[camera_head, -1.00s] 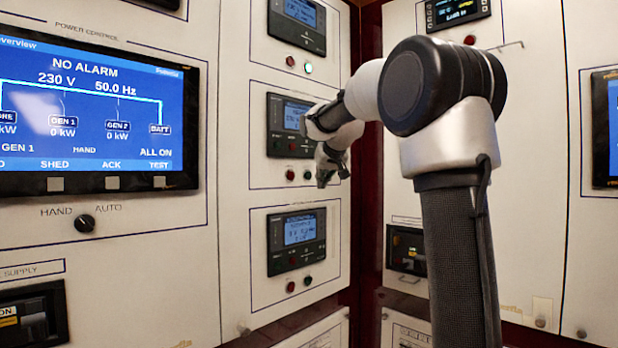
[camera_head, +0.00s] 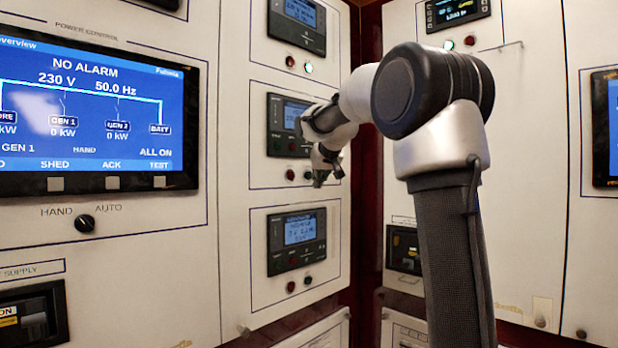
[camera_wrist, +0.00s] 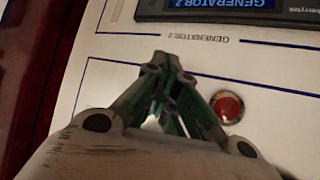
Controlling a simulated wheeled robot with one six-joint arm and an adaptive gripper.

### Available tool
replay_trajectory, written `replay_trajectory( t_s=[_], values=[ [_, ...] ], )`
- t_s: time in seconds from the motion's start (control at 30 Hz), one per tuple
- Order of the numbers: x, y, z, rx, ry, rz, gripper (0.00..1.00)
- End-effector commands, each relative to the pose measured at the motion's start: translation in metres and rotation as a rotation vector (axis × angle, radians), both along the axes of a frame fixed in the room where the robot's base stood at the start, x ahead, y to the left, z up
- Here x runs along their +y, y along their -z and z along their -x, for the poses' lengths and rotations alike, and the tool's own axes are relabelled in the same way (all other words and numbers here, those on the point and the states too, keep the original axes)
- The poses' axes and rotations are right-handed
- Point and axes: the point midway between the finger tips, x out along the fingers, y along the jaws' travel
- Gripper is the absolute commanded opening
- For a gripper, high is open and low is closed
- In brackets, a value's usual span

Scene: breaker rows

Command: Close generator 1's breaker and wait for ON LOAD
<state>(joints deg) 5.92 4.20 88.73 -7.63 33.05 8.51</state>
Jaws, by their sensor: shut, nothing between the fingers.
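The big blue overview screen (camera_head: 95,110) on the left shows NO ALARM, 230 V, 50.0 Hz, and GEN 1 (camera_head: 63,121) at 0 kW. My gripper (camera_head: 320,182) is shut and empty, in front of the middle controller (camera_head: 288,112) on the side wall, near its lower buttons. In the wrist view my closed fingers (camera_wrist: 162,62) lie over a panel whose screen reads GENERATOR 2 (camera_wrist: 250,5). A red round button (camera_wrist: 228,107) is right of the fingers. I cannot tell whether the fingers touch anything. No ON LOAD text is readable.
An upper controller (camera_head: 297,22) has a lit green lamp (camera_head: 309,68). A lower controller (camera_head: 297,240) has red and dark buttons. A HAND/AUTO knob (camera_head: 84,223) is at left.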

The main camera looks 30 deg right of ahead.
Motion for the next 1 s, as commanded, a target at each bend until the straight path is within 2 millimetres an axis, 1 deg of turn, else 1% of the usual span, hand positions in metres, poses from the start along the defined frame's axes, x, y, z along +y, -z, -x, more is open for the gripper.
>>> replay_trajectory(
  t_s=[0.63, 1.0],
  values=[
    [0.0001, 0.0, -0.0002, 0.0, 0.0, 0.0, 0.0],
    [0.0031, 0.0002, -0.0081, 0.001, 0.001, -0.001, 0.0]
  ],
)
